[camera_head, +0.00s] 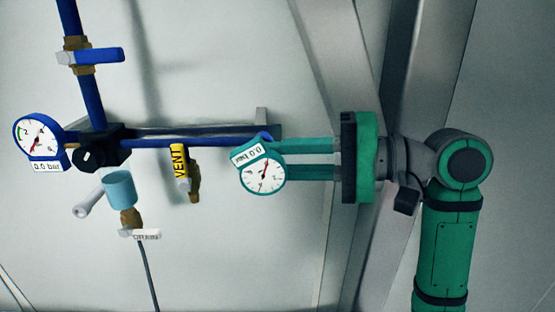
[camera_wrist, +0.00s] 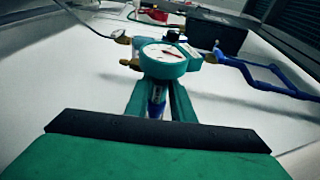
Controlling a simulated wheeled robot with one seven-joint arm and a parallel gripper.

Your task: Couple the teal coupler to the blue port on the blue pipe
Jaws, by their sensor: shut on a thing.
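The teal gauge (camera_head: 263,177) with a white dial and a "0.0 bar" tag is at the tips of my gripper (camera_head: 275,160), and it also shows in the wrist view (camera_wrist: 163,58). My gripper has green fingers and is shut on what appears to be the teal coupler behind this gauge; the coupler's body is mostly hidden. The blue pipe (camera_head: 150,143) runs from a black block (camera_head: 105,150) rightward to the gauge in the head view. The blue port is not clearly visible; whether coupler and pipe touch here, I cannot tell.
A yellow VENT valve (camera_head: 181,162) hangs below the pipe. A light-blue cup (camera_head: 120,188) with a brass fitting, DRAIN tag and hose is below the block. A blue gauge (camera_head: 38,135) is at left. A blue lever (camera_head: 95,56) stands on the upper pipe.

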